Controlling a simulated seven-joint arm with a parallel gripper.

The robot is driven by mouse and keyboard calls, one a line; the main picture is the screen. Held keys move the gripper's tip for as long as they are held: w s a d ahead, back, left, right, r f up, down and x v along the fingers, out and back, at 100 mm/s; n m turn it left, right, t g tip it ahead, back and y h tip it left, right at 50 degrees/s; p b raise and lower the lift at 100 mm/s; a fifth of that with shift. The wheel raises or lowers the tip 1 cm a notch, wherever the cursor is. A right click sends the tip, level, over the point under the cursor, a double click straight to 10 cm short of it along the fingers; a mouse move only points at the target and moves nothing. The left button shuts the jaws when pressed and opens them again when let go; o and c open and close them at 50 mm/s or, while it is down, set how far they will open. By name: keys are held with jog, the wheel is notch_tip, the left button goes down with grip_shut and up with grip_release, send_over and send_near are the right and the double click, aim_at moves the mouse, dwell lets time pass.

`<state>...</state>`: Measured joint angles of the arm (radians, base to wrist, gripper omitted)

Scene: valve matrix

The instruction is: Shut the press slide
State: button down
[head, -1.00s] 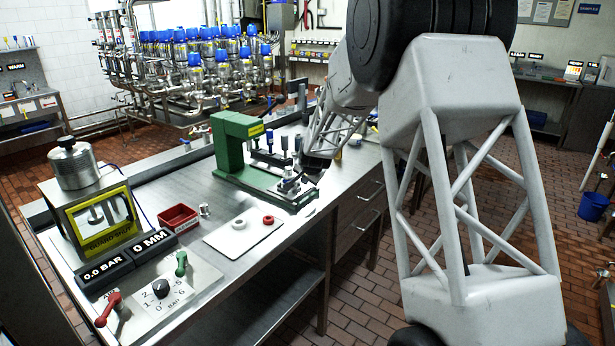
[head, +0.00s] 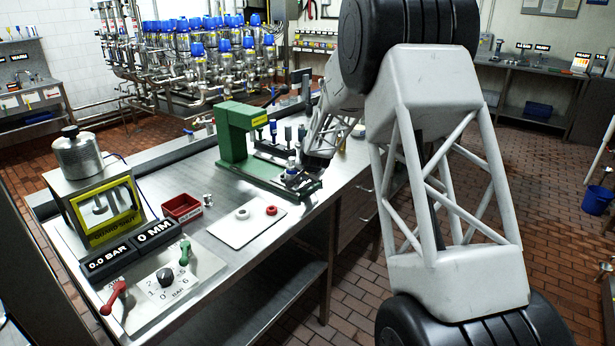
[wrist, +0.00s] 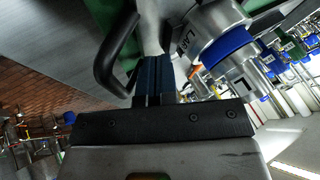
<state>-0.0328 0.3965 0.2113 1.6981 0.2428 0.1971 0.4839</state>
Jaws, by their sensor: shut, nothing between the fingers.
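The green press (head: 233,135) stands on the steel bench in the head view. Its green base runs out to the right, and the slide (head: 297,182) with a metal fixture sits toward its outer end, extended from the column. In the wrist view a black loop handle (wrist: 113,55) is just left of my fingers, and a metal cylinder with a blue band (wrist: 228,48) is just right. My gripper (wrist: 152,72) is shut and empty, between handle and cylinder. I cannot tell whether it touches the handle. In the head view my arm partly hides this area.
A white mat (head: 247,228) with a white ring and a red ring lies in front of the press. A red bin (head: 182,208), a guarded unit (head: 103,205) and a control panel (head: 168,287) stand to the left. Small posts stand behind the slide.

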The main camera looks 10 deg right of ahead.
jog(key=shift+w+a, duration=0.1)
jog(key=w+a, duration=1.4)
jog(key=shift+w+a, duration=0.2)
jog(key=shift+a, duration=0.1)
jog(key=v, duration=1)
dwell(0.6)
jog(key=shift+d+r, duration=0.15)
